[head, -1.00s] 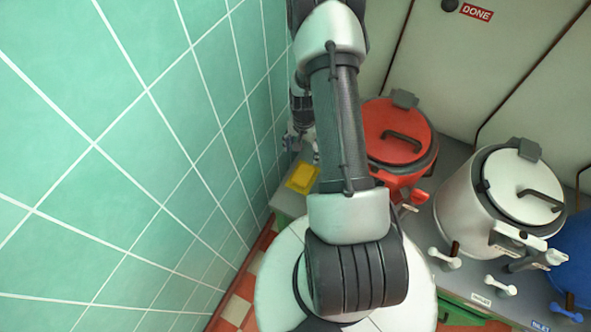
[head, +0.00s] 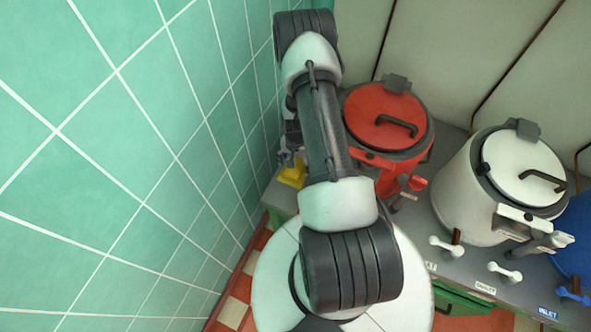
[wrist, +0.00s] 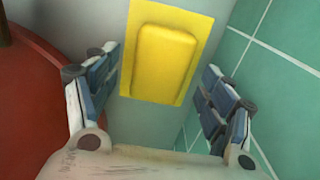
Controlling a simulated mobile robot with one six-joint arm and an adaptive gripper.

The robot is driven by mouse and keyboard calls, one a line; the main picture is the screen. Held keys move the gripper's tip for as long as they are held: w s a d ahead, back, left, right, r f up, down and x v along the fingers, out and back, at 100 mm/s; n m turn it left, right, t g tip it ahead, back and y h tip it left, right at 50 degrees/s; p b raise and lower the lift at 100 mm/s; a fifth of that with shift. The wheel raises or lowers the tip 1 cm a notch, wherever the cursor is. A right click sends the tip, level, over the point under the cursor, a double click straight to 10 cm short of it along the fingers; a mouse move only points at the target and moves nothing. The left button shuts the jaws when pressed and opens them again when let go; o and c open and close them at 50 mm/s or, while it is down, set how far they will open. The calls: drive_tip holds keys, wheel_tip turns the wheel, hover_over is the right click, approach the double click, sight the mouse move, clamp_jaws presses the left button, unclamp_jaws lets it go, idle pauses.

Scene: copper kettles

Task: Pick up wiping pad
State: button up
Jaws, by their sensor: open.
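The yellow wiping pad (wrist: 165,57) lies on a flat yellow patch (wrist: 205,25) on the grey counter in the wrist view. In the head view the pad (head: 292,173) shows at the counter's left end, partly hidden by my arm. My gripper (wrist: 160,95) is open and empty, its two fingers spread to either side of the pad's lower end in the picture. The gap between fingertips and pad is hard to judge. In the head view my gripper is mostly hidden behind my arm.
A red kettle (head: 385,118) stands close to the right of the pad; its red side fills the left of the wrist view. A green tiled wall (head: 120,150) rises close on the other side. A white kettle (head: 480,205) and a blue one (head: 575,240) stand farther right.

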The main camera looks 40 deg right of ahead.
drive_tip(key=shift+f, duration=0.8)
drive_tip(key=shift+r, duration=0.1)
drive_tip(key=c, duration=1.1)
drive_tip(key=shift+o, duration=0.2)
drive_tip(key=shift+r, duration=0.1)
wheel_tip(320, 180, up, 20)
drive_tip(key=p, duration=0.5)
drive_tip(key=shift+p, duration=0.35)
